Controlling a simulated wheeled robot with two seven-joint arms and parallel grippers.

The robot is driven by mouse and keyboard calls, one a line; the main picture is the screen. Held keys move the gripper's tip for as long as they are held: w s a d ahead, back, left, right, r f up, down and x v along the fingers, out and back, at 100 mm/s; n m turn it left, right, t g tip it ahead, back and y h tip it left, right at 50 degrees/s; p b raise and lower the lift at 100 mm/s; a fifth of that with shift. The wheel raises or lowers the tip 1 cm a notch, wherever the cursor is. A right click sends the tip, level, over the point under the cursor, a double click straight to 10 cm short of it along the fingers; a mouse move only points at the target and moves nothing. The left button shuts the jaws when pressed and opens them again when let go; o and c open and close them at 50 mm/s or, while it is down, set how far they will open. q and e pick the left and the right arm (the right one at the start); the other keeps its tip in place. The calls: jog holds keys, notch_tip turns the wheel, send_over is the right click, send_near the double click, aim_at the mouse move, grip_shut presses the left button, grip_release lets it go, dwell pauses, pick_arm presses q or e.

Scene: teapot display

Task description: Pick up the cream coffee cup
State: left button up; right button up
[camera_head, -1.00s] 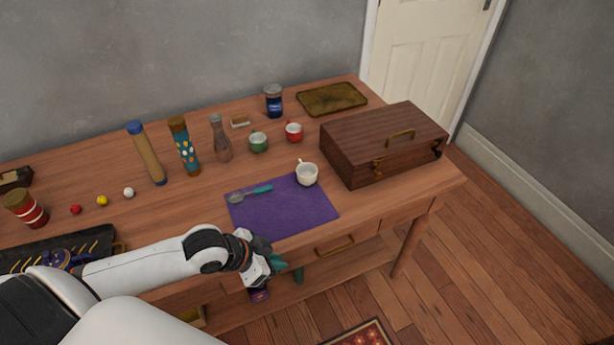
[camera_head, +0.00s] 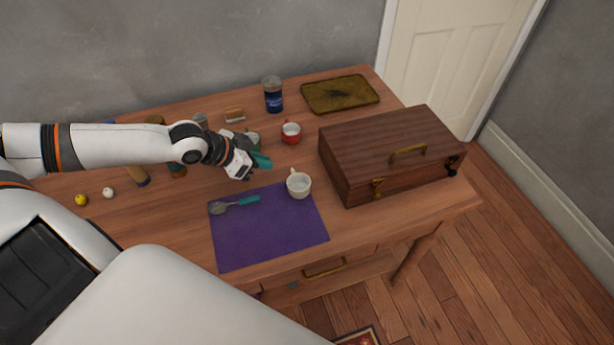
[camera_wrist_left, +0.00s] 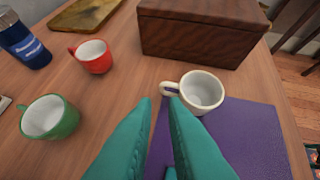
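The cream coffee cup (camera_head: 299,186) stands upright at the far right corner of the purple mat (camera_head: 270,237). In the left wrist view the cup (camera_wrist_left: 202,92) is just beyond the fingertips, its handle pointing left. My left gripper (camera_head: 262,161) is over the table, left of and behind the cup in the head view. In the left wrist view its two teal fingers (camera_wrist_left: 160,102) have a narrow gap between them, with the mat showing through. The gripper is empty and apart from the cup. My right gripper is not in view.
A red cup (camera_head: 291,133) and a green cup (camera_wrist_left: 49,118) stand nearby. A wooden box (camera_head: 390,155) is close on the cup's right. A spoon (camera_head: 234,204) lies on the mat. A blue jar (camera_head: 273,95) and a tray (camera_head: 340,94) are at the back.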

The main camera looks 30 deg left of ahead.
aim_at(292, 169)
pick_arm(q)
jog(key=x, duration=0.3)
jog(key=shift+s+d, duration=0.15)
jog(key=shift+d, duration=0.05)
jog(key=shift+x, duration=1.1)
jog(key=shift+w+d+f, duration=0.1)
jog(key=shift+w+f, duration=0.1)
jog(key=shift+f, duration=0.1)
jog(key=shift+w+d+f, duration=0.1)
jog(key=shift+w+f, duration=0.05)
jog(key=shift+w, duration=0.1)
jog(key=x, duration=0.3)
jog(key=shift+w+f, duration=0.15)
jog(key=shift+w, duration=0.1)
jog(key=shift+w+d+f, duration=0.2)
jog(key=shift+w+f, duration=0.05)
jog(key=shift+f, duration=0.1)
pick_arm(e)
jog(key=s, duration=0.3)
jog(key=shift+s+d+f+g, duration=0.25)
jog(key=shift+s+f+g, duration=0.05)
pick_arm(q)
grip_shut()
